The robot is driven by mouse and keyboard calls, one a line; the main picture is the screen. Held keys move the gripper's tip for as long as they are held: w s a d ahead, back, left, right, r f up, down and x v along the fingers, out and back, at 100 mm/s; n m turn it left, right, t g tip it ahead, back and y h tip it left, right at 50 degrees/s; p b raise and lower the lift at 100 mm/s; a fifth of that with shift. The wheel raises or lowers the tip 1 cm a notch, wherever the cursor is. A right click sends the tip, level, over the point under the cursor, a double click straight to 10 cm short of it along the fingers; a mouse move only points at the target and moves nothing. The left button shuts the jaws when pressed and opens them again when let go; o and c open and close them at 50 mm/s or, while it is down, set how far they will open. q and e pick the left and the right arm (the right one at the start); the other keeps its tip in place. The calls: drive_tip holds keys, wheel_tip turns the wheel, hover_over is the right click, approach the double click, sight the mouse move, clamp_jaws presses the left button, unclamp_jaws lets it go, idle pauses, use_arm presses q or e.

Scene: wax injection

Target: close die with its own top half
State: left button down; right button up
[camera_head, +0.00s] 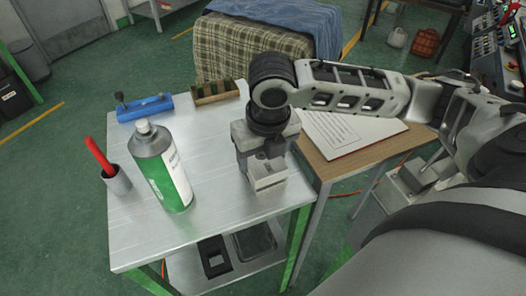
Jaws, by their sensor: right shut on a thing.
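My right gripper (268,155) points down over the right part of the metal table (215,215). It is shut on a grey metal block, which seems to be a die half, though the fingers and wrist hide much of it. A light grey die block (267,181) shows directly below the fingers, close to the table's right edge. I cannot tell whether the held piece touches the block below or where the seam between them lies. My left gripper is not in view.
A green and white spray can (165,172) stands left of the die. A cup (117,181) with a red-handled tool, a blue tool (145,107) and a slotted wooden holder (215,92) stand farther left and back. A wooden desk (325,165) adjoins on the right. The front tabletop is clear.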

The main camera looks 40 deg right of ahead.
sight(268, 167)
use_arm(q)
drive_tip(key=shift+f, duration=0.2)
use_arm(e)
drive_tip(key=shift+f, duration=0.55)
drive_tip(key=o, duration=1.3)
drive_tip(key=shift+r, duration=0.55)
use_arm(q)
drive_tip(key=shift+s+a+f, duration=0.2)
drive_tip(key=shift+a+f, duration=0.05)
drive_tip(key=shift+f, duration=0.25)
use_arm(e)
wheel_tip(268, 167, up, 15)
drive_tip(key=s, duration=0.2)
drive_tip(key=shift+s+a+f, duration=0.2)
